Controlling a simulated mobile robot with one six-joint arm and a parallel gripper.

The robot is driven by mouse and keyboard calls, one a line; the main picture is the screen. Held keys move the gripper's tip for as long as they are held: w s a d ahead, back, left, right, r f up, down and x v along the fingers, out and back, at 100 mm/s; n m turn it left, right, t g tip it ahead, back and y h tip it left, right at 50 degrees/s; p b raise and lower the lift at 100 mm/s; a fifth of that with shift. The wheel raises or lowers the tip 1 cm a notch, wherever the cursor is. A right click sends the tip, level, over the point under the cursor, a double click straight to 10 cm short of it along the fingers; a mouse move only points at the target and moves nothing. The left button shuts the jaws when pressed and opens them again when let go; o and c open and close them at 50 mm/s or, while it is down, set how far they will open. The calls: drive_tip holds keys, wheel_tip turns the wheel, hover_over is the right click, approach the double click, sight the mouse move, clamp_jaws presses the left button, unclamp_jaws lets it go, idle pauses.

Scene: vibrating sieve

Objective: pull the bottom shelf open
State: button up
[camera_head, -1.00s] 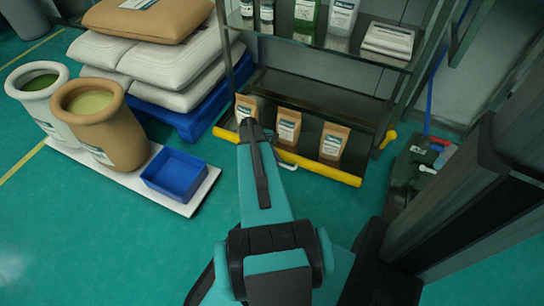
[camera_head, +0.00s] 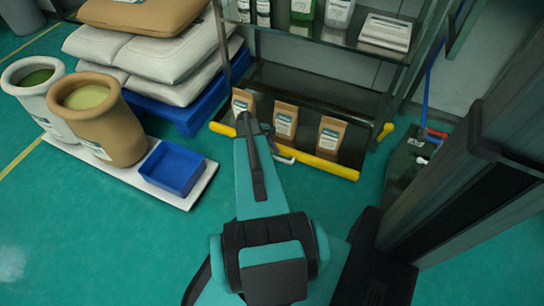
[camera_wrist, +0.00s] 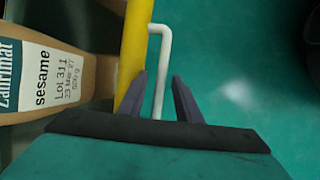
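The bottom shelf (camera_head: 322,172) of the dark rack has a yellow bar along its front edge, with a white bent handle (camera_head: 283,159) on it. In the wrist view the yellow bar (camera_wrist: 134,50) runs up the picture and the white handle (camera_wrist: 161,65) stands off its right side. My gripper (camera_wrist: 160,88) is open, with one dark finger on each side of the handle's long bar. A gap shows on both sides, so I see no grip. In the head view my arm hides the gripper's fingers.
Three paper bags stand on the bottom shelf, such as the middle one (camera_head: 284,119); a sesame bag (camera_wrist: 45,75) is left of my gripper. Pots, a blue bin (camera_head: 172,168) and stacked sacks (camera_head: 150,55) stand left. Green floor in front is clear.

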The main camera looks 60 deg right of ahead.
drive_tip(key=p+v, duration=0.4)
drive_tip(key=v, duration=0.9)
drive_tip(key=shift+r, duration=0.35)
drive_tip(key=shift+w+a, duration=0.15)
drive_tip(key=w+a+r+n+p, duration=0.2)
drive_tip(key=a+p, duration=0.2)
drive_tip(key=a, duration=0.4)
drive_tip(key=w+a+r+n+p, duration=0.1)
drive_tip(key=w+a+p, duration=0.2)
drive_tip(key=a+p, duration=0.35)
drive_tip(key=w+a+r+n+p, duration=0.2)
drive_tip(key=a+p, duration=0.1)
drive_tip(key=a, duration=0.6)
drive_tip(key=s+a+r+m+p, duration=0.1)
drive_tip(key=s+a+p, duration=0.2)
drive_tip(key=a, duration=0.5)
drive_tip(key=s+a+r+m+y+p, duration=0.1)
drive_tip(key=s+a+r+m+p, duration=0.1)
drive_tip(key=s+a+p, duration=0.2)
drive_tip(key=s+a+r+m+g+y+p, duration=0.1)
drive_tip(key=s+a, duration=0.5)
drive_tip(key=a, duration=0.7)
drive_tip(key=shift+s+r+m+p, duration=0.15)
drive_tip(key=shift+r+m+p, duration=0.5)
drive_tip(key=shift+p, duration=0.5)
